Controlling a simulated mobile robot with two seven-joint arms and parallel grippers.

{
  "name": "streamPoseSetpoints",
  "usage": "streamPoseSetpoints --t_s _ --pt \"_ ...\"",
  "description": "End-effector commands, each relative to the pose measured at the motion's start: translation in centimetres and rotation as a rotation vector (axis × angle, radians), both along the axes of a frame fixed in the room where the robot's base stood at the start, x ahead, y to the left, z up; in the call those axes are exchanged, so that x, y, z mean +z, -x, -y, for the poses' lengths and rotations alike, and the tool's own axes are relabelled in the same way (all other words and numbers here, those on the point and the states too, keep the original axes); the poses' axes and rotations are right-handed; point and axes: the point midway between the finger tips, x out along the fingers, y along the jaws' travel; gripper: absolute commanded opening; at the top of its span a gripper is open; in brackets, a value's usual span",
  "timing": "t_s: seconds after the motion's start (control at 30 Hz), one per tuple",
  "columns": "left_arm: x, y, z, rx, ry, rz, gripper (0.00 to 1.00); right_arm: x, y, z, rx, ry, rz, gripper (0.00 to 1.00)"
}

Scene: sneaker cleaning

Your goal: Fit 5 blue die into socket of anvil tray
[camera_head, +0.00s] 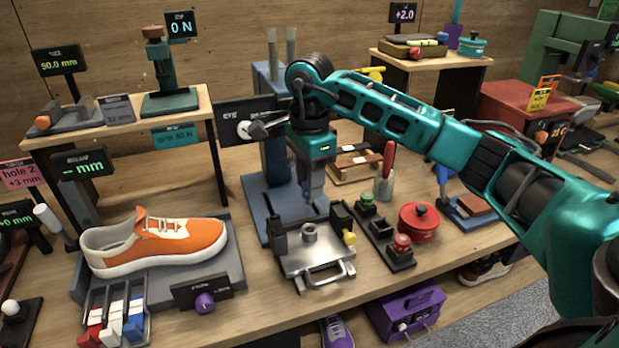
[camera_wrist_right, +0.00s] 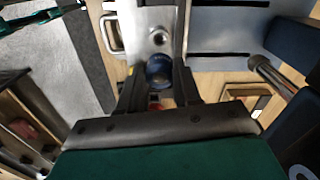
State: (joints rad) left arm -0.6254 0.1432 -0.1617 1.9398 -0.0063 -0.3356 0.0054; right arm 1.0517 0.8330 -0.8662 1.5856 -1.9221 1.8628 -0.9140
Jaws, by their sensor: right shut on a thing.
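My right gripper (camera_head: 312,192) points down above the silver anvil tray (camera_head: 322,270). In the right wrist view the gripper (camera_wrist_right: 159,80) is shut on a round blue die (camera_wrist_right: 159,71), held between its two dark fingers. The anvil tray (camera_wrist_right: 135,22) shows beyond it, with a round raised socket (camera_wrist_right: 158,38) just past the die. In the head view the socket (camera_head: 309,233) stands on the tray, below the gripper and apart from it. I cannot make out the die clearly in the head view. My left gripper is not in view.
A blue press (camera_head: 275,170) stands behind the tray. A dark rack (camera_head: 380,240) with a green die (camera_head: 366,201) and a red die (camera_head: 402,243) lies to its right, near a red pot (camera_head: 419,222). An orange sneaker (camera_head: 160,240) sits at the left.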

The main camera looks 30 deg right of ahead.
Motion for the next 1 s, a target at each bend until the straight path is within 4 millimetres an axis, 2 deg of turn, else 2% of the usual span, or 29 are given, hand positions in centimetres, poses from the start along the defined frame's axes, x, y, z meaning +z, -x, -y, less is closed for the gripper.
streamPoseSetpoints --t_s 0.27,0.7,1.0 --pt "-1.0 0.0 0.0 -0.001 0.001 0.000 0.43 -1.3 0.0 0.0 -0.001 0.000 0.001 0.02" --pt "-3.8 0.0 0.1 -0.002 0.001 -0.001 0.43 -5.3 0.0 0.0 -0.001 0.000 0.001 0.02" --pt "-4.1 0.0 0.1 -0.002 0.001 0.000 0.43 -5.8 0.0 0.0 -0.001 0.000 0.001 0.02"
